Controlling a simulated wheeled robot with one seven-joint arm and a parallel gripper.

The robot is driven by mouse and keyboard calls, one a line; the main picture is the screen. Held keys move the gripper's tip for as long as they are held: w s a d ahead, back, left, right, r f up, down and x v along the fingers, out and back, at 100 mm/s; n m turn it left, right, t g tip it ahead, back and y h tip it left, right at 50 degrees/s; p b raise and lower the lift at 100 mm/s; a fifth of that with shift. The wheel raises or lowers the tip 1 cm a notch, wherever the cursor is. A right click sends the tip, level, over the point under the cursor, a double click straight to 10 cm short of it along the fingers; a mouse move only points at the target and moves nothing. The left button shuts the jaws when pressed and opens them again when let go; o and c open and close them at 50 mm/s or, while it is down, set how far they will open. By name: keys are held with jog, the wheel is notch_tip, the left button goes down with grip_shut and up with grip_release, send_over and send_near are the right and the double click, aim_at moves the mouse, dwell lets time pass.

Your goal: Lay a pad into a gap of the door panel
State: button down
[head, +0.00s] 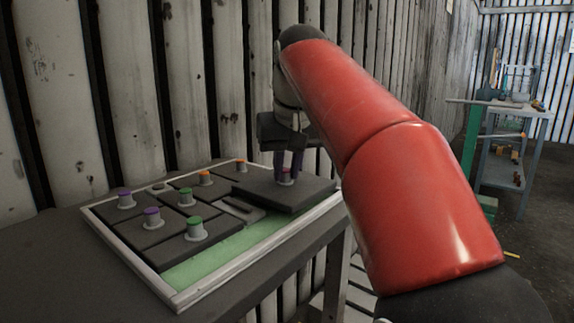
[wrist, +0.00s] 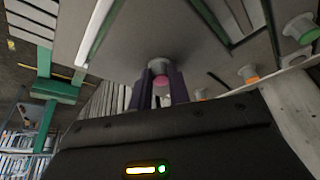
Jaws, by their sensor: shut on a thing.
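The door panel (head: 177,301) lies on a dark table, a pale-framed tray with dark grey pads in it. A bare green gap (head: 215,257) runs along its front right side. My gripper (head: 288,165) is shut on the knob of a large dark pad (head: 265,195), over the right part of the panel. In the wrist view my gripper (wrist: 160,88) has its purple fingers around the knob, whose pinkish tip shows, and the held pad (wrist: 165,30) fills the top. The pad hides the panel beneath it; I cannot tell whether it touches.
Pads with purple (head: 125,199), green (head: 195,229) and orange (head: 205,178) knobs sit in the panel's left and back parts. A ribbed wall stands close behind. A cluttered workbench (head: 510,105) stands far right.

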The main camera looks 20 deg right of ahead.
jog(key=shift+f, duration=0.65)
dwell(0.8)
jog(key=c, duration=1.2)
grip_release()
jog(key=shift+c, duration=0.2)
jog(key=shift+o, duration=0.3)
jog(key=o, duration=0.4)
jog(key=shift+o, duration=0.2)
